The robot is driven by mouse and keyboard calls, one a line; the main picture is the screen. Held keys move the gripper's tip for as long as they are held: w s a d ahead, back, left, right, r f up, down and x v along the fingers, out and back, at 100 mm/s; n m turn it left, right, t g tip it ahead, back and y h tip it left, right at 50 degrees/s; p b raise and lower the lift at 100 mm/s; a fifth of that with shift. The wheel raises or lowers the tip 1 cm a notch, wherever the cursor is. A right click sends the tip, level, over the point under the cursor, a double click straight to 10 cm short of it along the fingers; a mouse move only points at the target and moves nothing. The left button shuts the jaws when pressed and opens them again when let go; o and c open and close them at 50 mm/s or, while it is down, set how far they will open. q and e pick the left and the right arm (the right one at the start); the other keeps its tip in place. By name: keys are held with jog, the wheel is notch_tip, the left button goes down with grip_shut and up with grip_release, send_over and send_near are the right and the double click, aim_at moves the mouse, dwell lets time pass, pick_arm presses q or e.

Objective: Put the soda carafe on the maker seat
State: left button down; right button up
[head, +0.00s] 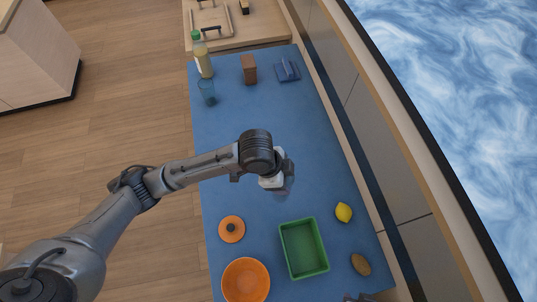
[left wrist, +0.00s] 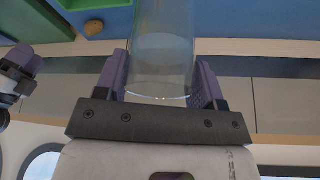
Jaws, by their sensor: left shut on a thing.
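My left gripper (head: 286,178) is over the middle of the blue table. In the left wrist view it is shut on a clear, see-through cylinder, which looks like the soda carafe (left wrist: 162,65). The fingers press on both sides of it near its rounded end. In the head view the carafe is mostly hidden by the wrist. A dark blue item on a flat base (head: 287,70) at the far right of the table may be the soda maker; its seat is not clear. Part of my right gripper (left wrist: 22,65) shows at the left edge of the left wrist view.
A bottle (head: 204,62), a blue glass (head: 207,92) and a brown block (head: 249,70) stand at the far end. An orange lid (head: 232,229), orange bowl (head: 246,281), green tray (head: 284,249), lemon (head: 344,212) and brown oval item (head: 361,265) lie near. The table's middle is clear.

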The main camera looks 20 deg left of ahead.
pick_arm(q)
jog(key=w+a+f+m, duration=0.1)
jog(key=w+a+f, duration=0.4)
jog(key=w+f, duration=0.4)
jog(key=shift+w+a+f, duration=0.2)
jog(key=shift+w+f, duration=0.05)
jog(key=shift+f, duration=1.45)
jog(key=shift+c, duration=1.1)
grip_release()
jog(key=shift+f, duration=0.1)
jog(key=v, duration=1.2)
jog(key=shift+w+r, duration=0.15)
jog(key=shift+r, duration=0.05)
jog(key=shift+a, duration=0.1)
